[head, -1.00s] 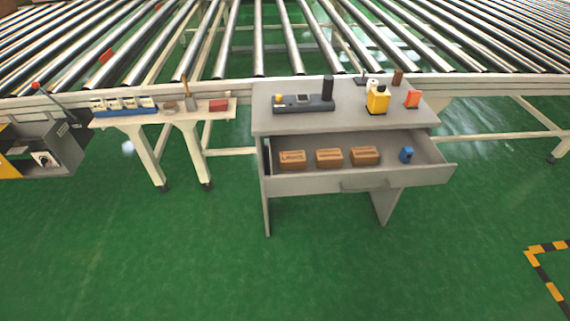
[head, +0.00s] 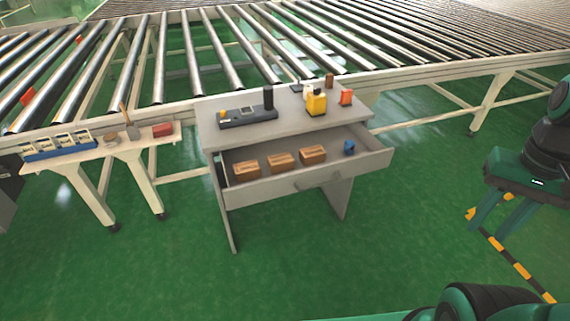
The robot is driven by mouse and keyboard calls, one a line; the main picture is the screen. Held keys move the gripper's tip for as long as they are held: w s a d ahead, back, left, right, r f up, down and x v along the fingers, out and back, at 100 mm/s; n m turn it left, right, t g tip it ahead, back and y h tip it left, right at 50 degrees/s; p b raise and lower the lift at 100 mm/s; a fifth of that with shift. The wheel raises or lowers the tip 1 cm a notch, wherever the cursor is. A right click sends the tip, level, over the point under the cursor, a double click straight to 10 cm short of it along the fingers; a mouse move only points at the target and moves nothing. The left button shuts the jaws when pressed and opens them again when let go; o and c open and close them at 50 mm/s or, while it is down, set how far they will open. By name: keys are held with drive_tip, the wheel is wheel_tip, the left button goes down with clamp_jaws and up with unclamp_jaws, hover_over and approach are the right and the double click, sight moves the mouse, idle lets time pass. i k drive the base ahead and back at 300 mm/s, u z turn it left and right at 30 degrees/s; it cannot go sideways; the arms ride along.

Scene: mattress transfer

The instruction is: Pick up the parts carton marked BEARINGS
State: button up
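Three small brown cartons lie in a row in the open drawer (head: 300,186) of a grey desk: a left carton (head: 247,170), a middle carton (head: 281,163) and a right carton (head: 313,154). Each has dark marking on it, but the lettering is too small to read, so I cannot tell which says BEARINGS. My gripper (head: 484,230) is at the right of the head view, well apart from the drawer. Its two teal fingers point down with a gap between them, and nothing shows between them.
A small blue object (head: 349,147) sits right of the cartons in the drawer. The desk top (head: 285,128) holds a yellow bottle (head: 316,103), an orange item (head: 346,97) and a dark device (head: 247,117). A roller conveyor (head: 290,55) runs behind. Green floor (head: 300,270) is clear in front.

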sight(284, 162)
drive_tip(key=u, duration=0.1)
drive_tip(key=i, duration=1)
drive_tip(key=z, duration=0.1)
